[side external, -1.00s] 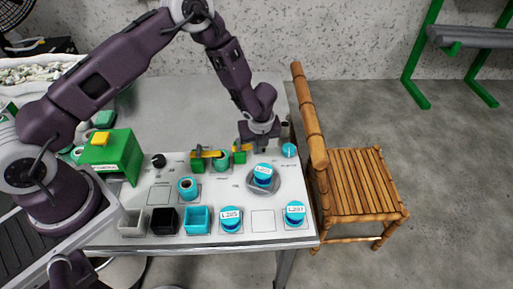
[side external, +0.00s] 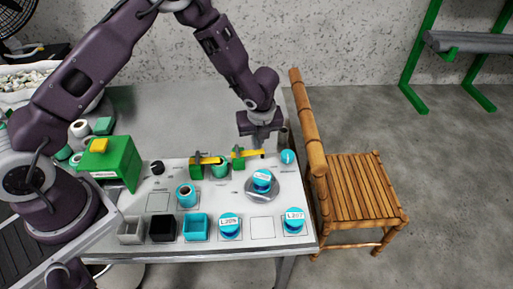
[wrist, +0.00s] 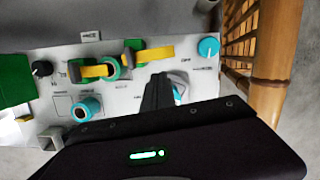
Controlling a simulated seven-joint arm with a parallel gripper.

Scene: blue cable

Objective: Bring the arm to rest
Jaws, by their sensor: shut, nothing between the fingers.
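My gripper (side external: 262,150) is shut and empty. It hangs above the back right part of the white board (side external: 242,211), near the yellow strap (side external: 249,154) on the right green clamp. In the wrist view my gripper (wrist: 160,80) points at the board, and its dark fingers hide part of it. A labelled blue spool (side external: 262,181) sits on a round grey disc in front of my gripper. Two more labelled blue spools (side external: 230,226) (side external: 294,220) stand along the front of the board. No blue cable can be made out.
A blue knob (side external: 288,157) stands right of my gripper. A green box (side external: 112,163) is at the board's left. Grey, black and blue open bins (side external: 196,227) line the front left. A bamboo chair (side external: 362,190) stands close to the table's right edge.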

